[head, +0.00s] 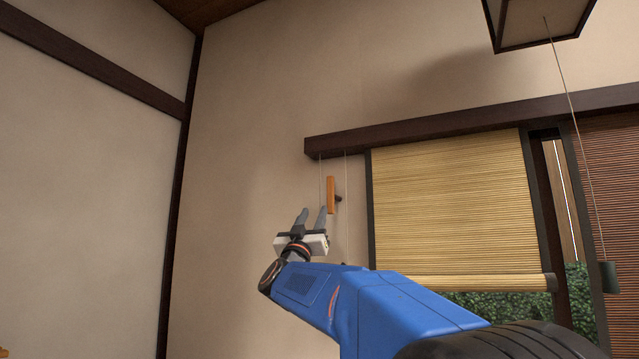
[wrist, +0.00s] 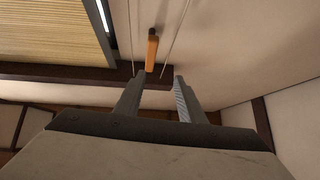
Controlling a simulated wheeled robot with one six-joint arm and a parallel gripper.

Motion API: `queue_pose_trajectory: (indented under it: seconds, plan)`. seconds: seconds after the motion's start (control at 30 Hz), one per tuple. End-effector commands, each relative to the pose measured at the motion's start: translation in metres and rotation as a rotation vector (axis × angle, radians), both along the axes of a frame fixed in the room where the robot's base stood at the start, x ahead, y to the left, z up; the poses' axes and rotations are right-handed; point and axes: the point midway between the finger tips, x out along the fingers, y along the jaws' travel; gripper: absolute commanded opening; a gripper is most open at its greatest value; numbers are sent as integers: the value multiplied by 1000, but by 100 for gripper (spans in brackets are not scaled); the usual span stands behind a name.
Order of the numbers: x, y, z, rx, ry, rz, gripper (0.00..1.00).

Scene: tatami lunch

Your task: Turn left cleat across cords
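The left cleat is an orange-brown wooden bar (head: 331,195) on the wall, left of the blind, standing upright along the cords. Two thin cords (head: 346,170) hang from the dark rail, one on each side of it. My gripper (head: 313,213) is just below and left of the cleat in the head view, fingers pointing up, open and empty. In the wrist view the cleat (wrist: 152,50) appears beyond and between the two open fingertips (wrist: 155,78), apart from them, with a cord passing at each side.
A rolled bamboo blind (head: 455,210) covers the window to the right, under a dark wooden rail (head: 450,124). A lamp (head: 540,20) hangs at upper right with a pull cord ending in a dark weight (head: 608,277). The wall left of the cleat is bare.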

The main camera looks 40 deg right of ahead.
Motion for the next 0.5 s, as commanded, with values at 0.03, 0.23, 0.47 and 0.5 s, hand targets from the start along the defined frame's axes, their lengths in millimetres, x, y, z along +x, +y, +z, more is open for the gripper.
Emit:
queue_pose_trajectory:
  seconds: [0.03, 0.23, 0.47, 0.5]
  plan:
    - [-5, -8, 5, -6, -23, -37, 36]
    - [-14, -19, 16, -15, -60, -99, 36]
    - [-6, -38, 36, -16, -59, -98, 36]
    - [-4, -42, 41, -16, -59, -98, 36]
